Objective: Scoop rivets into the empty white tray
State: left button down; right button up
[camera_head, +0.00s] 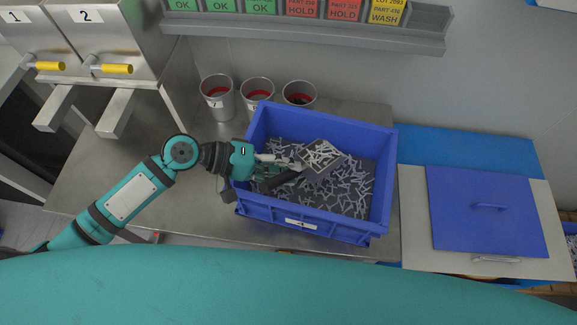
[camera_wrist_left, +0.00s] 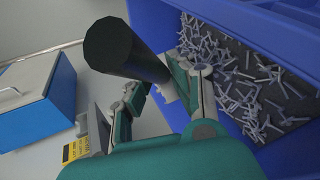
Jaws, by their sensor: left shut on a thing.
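A blue crate (camera_head: 390,180) on the steel table holds many loose grey rivets (camera_head: 345,195). A scoop (camera_head: 320,157) with rivets heaped in its pan shows over the crate's interior. In the left wrist view the thick black handle (camera_wrist_left: 125,50) sits between the fingers, and rivets (camera_wrist_left: 235,85) lie in the crate beyond. I cannot tell whether the pan touches the rivets below. I see no white tray. My right gripper is out of view.
Several metal cups (camera_head: 257,92) stand behind the crate. A blue lid (camera_head: 485,210) with a handle lies to the right. Dispensers with yellow handles (camera_head: 118,68) stand at the back left. A shelf of coloured tags (camera_head: 300,30) hangs on the wall. The table left of my arm is clear.

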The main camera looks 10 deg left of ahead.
pick_arm(q)
notch_tip(320, 180, up, 8)
jog(key=s+a+h+p, duration=0.1)
jog(key=s, duration=0.1)
jog(key=shift+a+m+t+p, duration=0.3)
jog(key=shift+m+t+p, duration=0.1)
dwell(0.4)
